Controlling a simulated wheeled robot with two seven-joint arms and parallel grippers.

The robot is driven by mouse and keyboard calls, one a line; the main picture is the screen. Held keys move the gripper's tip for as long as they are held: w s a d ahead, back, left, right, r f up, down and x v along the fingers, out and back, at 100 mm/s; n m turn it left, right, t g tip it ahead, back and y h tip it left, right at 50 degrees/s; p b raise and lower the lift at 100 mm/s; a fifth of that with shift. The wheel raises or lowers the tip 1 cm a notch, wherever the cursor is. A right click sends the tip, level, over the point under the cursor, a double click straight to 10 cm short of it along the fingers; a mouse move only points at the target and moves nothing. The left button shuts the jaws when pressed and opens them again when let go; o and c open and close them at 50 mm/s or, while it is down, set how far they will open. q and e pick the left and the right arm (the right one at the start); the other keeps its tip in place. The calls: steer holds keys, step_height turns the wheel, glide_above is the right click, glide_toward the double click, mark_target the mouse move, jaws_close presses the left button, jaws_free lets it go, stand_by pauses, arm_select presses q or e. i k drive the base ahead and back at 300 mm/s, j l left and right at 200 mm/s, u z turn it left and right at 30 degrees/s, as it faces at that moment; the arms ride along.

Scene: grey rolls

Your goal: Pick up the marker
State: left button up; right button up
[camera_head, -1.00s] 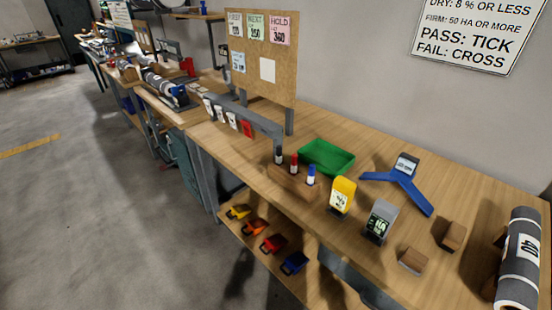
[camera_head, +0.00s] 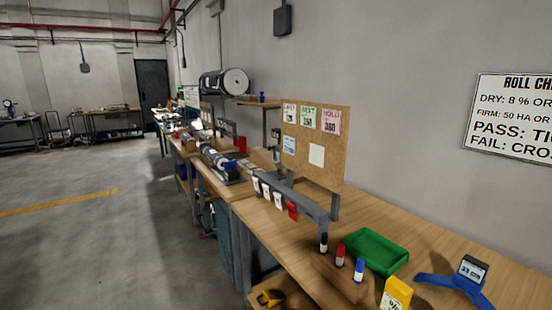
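Three markers stand upright in a wooden block (camera_head: 338,279) near the front edge of the bench, at the lower right of the head view. One has a black cap (camera_head: 323,243), one a red cap (camera_head: 340,255) and one a blue cap (camera_head: 359,270). Their lower ends are hidden in the block. Neither of my grippers shows in the view.
A green tray (camera_head: 375,253) sits right behind the markers. A yellow meter (camera_head: 396,294) and a blue stand with a display (camera_head: 471,271) are to the right. A grey rail with hanging tags (camera_head: 291,195) and a pinboard (camera_head: 316,177) stand behind left. Open floor (camera_head: 90,240) lies left.

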mark_target(324, 236)
steer(key=u, duration=2.5)
steer(key=z, duration=2.8)
steer(key=i+j+z, duration=0.15)
steer(key=j+z, duration=0.15)
steer(key=z, duration=0.2)
steer(key=i+j+z, duration=0.15)
steer(key=j+z, duration=0.35)
steer(key=l, duration=0.15)
